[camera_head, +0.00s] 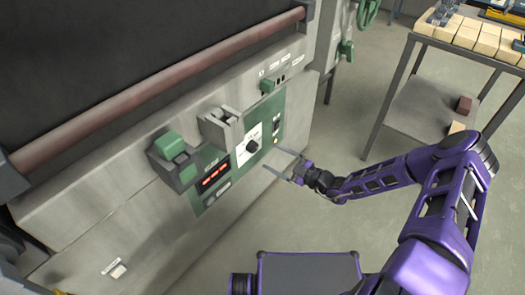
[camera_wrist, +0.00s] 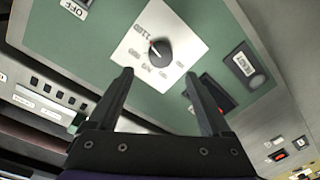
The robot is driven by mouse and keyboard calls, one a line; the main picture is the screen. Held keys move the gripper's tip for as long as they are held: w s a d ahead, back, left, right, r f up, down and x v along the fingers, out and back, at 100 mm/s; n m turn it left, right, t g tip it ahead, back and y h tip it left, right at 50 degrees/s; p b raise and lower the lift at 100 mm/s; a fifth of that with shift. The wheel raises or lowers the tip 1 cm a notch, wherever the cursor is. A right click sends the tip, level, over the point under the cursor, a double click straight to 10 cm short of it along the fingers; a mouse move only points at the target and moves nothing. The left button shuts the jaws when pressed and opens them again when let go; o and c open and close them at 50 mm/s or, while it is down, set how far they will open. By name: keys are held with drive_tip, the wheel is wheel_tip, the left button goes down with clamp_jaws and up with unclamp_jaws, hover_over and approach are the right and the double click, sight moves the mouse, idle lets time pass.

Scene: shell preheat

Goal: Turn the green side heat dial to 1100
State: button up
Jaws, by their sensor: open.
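The heat dial is a round black knob (camera_head: 253,146) on a white plate, set in a green side panel (camera_head: 212,159) of the large grey machine. In the wrist view the knob (camera_wrist: 158,50) is large, with a reddish pointer mark toward its upper left. Markings ring the knob, but I cannot read them surely. My gripper (camera_head: 271,159) is open and empty, a short way out from the panel. In the wrist view its two fingers (camera_wrist: 158,76) point at the panel, apart on either side of the knob's lower edge, and do not appear to touch it.
A dark rocker switch (camera_wrist: 218,95) sits beside the plate. A metal table (camera_head: 407,95) with tan blocks stands at the right. The floor between is clear.

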drive_tip(key=v, duration=1)
drive_tip(key=shift+s+f, duration=0.1)
drive_tip(key=shift+f, duration=0.05)
